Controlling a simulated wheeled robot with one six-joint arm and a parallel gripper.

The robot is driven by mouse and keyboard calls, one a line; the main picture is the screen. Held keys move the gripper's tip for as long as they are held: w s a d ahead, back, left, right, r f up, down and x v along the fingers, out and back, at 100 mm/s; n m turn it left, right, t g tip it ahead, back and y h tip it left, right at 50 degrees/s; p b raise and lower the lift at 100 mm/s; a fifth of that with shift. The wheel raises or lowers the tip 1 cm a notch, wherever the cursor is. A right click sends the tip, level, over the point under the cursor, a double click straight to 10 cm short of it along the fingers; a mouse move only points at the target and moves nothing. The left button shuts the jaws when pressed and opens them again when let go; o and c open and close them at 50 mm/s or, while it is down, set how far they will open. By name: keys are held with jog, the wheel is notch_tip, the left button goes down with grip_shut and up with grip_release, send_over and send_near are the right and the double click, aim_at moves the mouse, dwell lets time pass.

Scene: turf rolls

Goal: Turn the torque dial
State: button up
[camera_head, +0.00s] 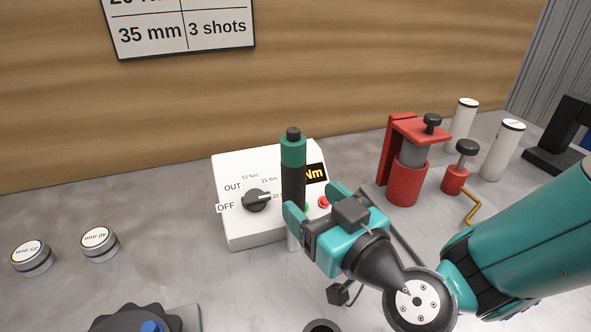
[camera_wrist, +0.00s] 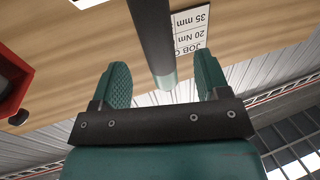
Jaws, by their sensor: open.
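The torque dial is a black knob (camera_head: 256,200) on the sloping face of a white control box (camera_head: 250,235). Its light pointer line points right, near the partly hidden "20" label. "OFF", "OUT", "10 Nm" and "15 Nm" stand around it. An upright green and black screwdriver (camera_head: 293,175) stands in front of the box and hides part of its face. My gripper (camera_head: 315,212) is open at the screwdriver's lower part, right of the dial. In the wrist view the screwdriver's dark shaft (camera_wrist: 152,35) shows between the two spread fingers (camera_wrist: 162,88); contact cannot be told.
A red button (camera_head: 324,202) and a partly hidden display (camera_head: 316,173) are on the box. A red press-like fixture (camera_head: 404,185) and white cylinders (camera_head: 502,150) stand to the right. Two round labelled pucks (camera_head: 99,243) lie to the left. The bench left of the box is mostly clear.

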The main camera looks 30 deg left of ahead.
aim_at(299, 184)
jog(key=shift+w+a+r+p, duration=0.15)
jog(key=shift+w+a+p, duration=0.05)
jog(key=shift+a+p, duration=0.3)
jog(key=shift+w+a+r+p, duration=0.15)
jog(key=shift+a+p, duration=0.2)
jog(key=shift+p, duration=0.2)
jog(key=shift+w+a+f+p, duration=0.2)
jog(key=shift+a+f+p, duration=0.05)
jog(key=shift+a+p, duration=0.25)
jog(key=a+r+p, duration=0.1)
jog(key=p, duration=0.2)
jog(key=shift+w, duration=0.3)
jog(key=p+x, duration=0.1)
jog(key=p, duration=0.2)
jog(key=p+x, duration=0.1)
jog(key=p, duration=0.2)
jog(key=shift+w+a+r, duration=0.1)
jog(key=shift+r, duration=0.15)
jog(key=shift+w+a+p, duration=0.2)
jog(key=shift+a+p, duration=0.25)
jog(key=shift+p, duration=0.6)
jog(key=shift+w+a+f+p, duration=0.15)
jog(key=shift+a+f+p, duration=0.15)
jog(key=shift+f+p, duration=0.15)
jog(key=shift+r, duration=0.15)
grip_shut()
